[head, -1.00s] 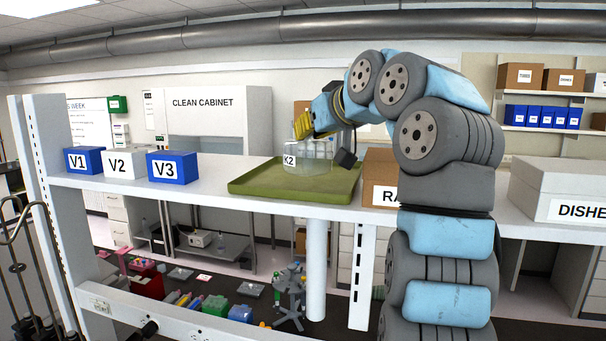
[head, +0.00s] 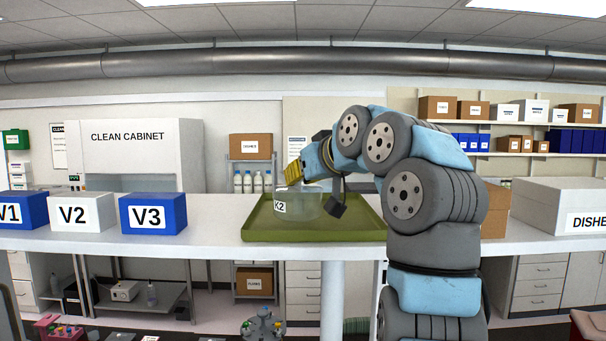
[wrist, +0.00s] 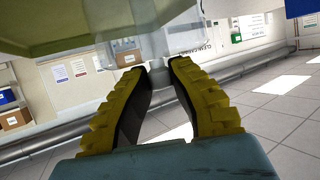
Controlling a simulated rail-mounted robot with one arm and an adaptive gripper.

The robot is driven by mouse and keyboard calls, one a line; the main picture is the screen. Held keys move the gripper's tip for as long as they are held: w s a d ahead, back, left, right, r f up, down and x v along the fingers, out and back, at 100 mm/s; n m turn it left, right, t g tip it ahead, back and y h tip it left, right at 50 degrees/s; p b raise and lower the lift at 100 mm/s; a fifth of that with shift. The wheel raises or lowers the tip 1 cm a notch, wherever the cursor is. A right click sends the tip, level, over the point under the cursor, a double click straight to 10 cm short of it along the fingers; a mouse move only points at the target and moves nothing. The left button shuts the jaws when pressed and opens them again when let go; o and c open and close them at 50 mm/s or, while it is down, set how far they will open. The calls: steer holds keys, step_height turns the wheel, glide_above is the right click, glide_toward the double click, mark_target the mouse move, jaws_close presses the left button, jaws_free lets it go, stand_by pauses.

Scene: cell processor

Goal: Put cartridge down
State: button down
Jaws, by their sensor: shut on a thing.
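The cartridge is a clear box labelled K2 (head: 309,206), over the green tray (head: 262,230) on the bench. It looks upright, and I cannot tell whether its base touches the tray. My gripper (head: 293,174) has yellow fingers and is shut on the upper part of the cartridge. In the wrist view the padded fingers (wrist: 158,66) close on the clear cartridge (wrist: 165,42), with the green tray (wrist: 75,28) beside it at the upper left. My wrist hides part of the cartridge's right side in the head view.
Boxes V1 (head: 22,210), V2 (head: 82,212) and V3 (head: 153,213) stand on the bench left of the tray. A brown box (head: 494,212) and a white DISHE box (head: 560,200) are at the right. Bare bench lies between V3 and the tray.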

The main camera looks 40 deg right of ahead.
steer(key=shift+f, duration=0.75)
steer(key=shift+f, duration=0.1)
steer(key=c, duration=1.1)
jaws_free()
steer(key=b+v, duration=0.2)
steer(key=v, duration=1)
